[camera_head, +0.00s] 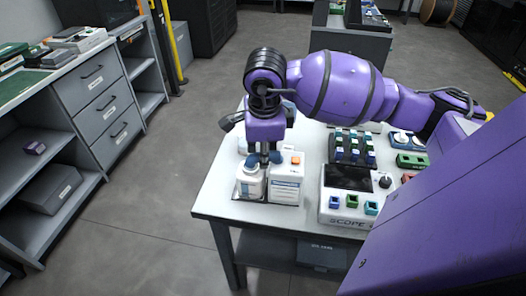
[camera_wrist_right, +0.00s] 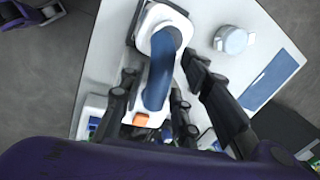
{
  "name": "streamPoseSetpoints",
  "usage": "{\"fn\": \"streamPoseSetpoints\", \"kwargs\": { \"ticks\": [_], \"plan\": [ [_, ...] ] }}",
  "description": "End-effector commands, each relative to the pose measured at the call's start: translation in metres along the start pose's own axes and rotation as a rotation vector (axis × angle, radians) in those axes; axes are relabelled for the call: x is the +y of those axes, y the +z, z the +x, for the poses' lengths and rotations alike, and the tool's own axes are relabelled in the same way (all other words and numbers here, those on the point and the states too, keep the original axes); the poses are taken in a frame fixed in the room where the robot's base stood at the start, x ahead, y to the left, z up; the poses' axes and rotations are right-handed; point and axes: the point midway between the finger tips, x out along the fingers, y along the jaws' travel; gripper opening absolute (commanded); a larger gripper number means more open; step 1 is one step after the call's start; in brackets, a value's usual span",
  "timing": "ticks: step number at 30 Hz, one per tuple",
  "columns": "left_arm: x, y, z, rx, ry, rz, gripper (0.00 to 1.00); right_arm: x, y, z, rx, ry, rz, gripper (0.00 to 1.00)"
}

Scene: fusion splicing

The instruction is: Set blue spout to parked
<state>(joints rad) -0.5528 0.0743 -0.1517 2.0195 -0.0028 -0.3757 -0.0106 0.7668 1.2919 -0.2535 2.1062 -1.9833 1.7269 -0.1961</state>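The blue spout (camera_wrist_right: 159,70) is a curved blue arm on the round top of a white dispenser. In the right wrist view it runs from the white top down toward an orange-marked part. In the head view the white bottle (camera_head: 250,183) stands at the table's front left corner beside a white unit with an orange button (camera_head: 295,160). My right gripper (camera_wrist_right: 160,68) is open, pointing down over the dispenser, with its black fingers on either side of the spout and gaps visible. In the head view its wrist partly hides the spout. My left gripper is not in view.
A splicer-like device with a dark screen (camera_head: 348,178) stands just right of the dispenser. A lidded jar (camera_wrist_right: 231,40) and a blue panel (camera_wrist_right: 270,80) are near the gripper's right finger. Grey drawers (camera_head: 100,100) stand left across open floor.

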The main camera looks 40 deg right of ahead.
Motion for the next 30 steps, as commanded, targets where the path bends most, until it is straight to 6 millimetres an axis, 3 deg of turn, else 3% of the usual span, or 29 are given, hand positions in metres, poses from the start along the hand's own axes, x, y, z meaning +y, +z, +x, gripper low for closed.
{"fn": "streamPoseSetpoints", "kwargs": {
  "ticks": [2, 9, 30],
  "plan": [
    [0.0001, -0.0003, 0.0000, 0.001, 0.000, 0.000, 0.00, 0.0001, 0.0000, -0.0001, 0.000, 0.000, 0.000, 0.29],
    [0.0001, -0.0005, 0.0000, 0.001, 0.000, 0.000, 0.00, 0.0004, 0.0001, -0.0003, 0.000, 0.001, 0.000, 0.00],
    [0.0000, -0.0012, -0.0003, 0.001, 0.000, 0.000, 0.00, 0.0006, -0.0030, 0.0001, 0.000, 0.004, -0.002, 0.00]
  ]
}}
